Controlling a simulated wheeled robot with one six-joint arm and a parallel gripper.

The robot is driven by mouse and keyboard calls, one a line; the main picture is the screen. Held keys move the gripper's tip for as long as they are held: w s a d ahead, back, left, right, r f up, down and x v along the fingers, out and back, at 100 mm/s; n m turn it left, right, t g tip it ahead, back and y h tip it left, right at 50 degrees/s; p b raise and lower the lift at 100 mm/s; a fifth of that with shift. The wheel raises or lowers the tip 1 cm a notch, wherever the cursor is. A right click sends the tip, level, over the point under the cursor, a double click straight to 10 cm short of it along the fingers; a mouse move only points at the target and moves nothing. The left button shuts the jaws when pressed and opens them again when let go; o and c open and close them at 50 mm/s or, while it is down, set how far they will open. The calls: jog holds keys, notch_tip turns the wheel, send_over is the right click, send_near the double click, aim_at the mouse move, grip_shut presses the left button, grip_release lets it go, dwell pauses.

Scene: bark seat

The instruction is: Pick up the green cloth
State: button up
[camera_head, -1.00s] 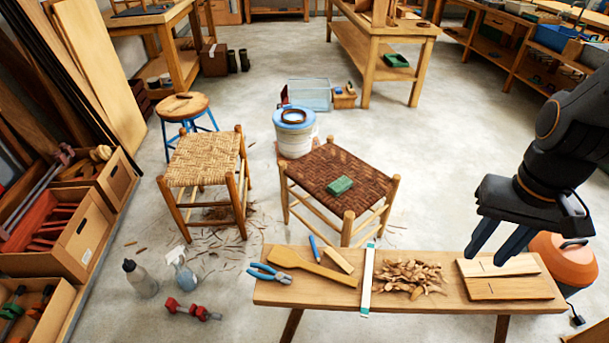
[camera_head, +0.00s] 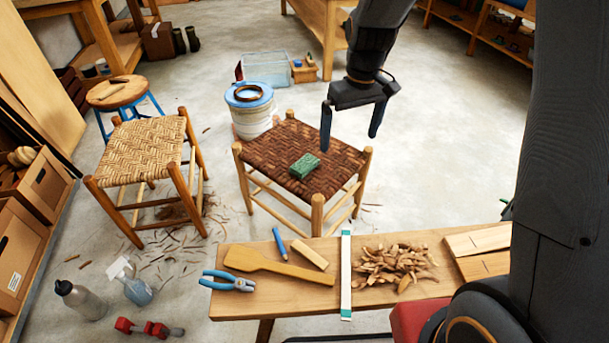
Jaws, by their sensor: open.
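The green cloth (camera_head: 304,166) is a small folded block lying on the dark brown woven seat of a stool (camera_head: 283,143). My gripper (camera_head: 349,142) points downward above the right side of that seat, to the right of the cloth and apart from it. Its two fingers are spread wide with nothing between them. The cloth is fully in view.
A bench (camera_head: 268,295) in front holds pliers (camera_head: 228,281), a wooden paddle (camera_head: 275,264) and wood shavings (camera_head: 392,265). A white bucket with a blue lid (camera_head: 250,115) stands behind the seat. A lighter woven stool (camera_head: 142,150) stands left. Floor at the right is clear.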

jog(key=w+a+f+n+b, duration=0.1)
jog(key=w+a+f+b, duration=0.2)
jog(key=w+f, duration=0.3)
jog(key=w+a+f+n+b, duration=0.2)
jog(key=w+f+b, duration=0.1)
jog(key=w+f, duration=0.3)
jog(key=n+b, duration=0.2)
jog(key=b, duration=0.3)
send_over(304, 163)
jog(key=s+d, duration=0.1)
jog(key=shift+y, duration=0.3)
jog(key=f, duration=1)
jog(key=shift+s+f, duration=0.2)
jog(key=shift+f, duration=0.1)
jog(key=shift+w+a+f+b, duration=0.1)
jog(key=shift+w+f+b, duration=0.15)
jog(key=shift+f, duration=0.75)
jog(key=shift+w+a+f+b, duration=0.2)
jog(key=shift+f+b, duration=0.2)
jog(key=shift+f, duration=0.6)
jog(key=shift+w+a+f+b, duration=0.1)
jog(key=shift+w+f+b, duration=0.15)
jog(key=shift+f, duration=0.75)
jog(key=c, duration=0.9)
jog(key=shift+r, duration=0.1)
notch_tip(304, 163, up, 10)
jog(key=shift+s+f+p, duration=0.1)
jog(key=shift+p, duration=0.8)
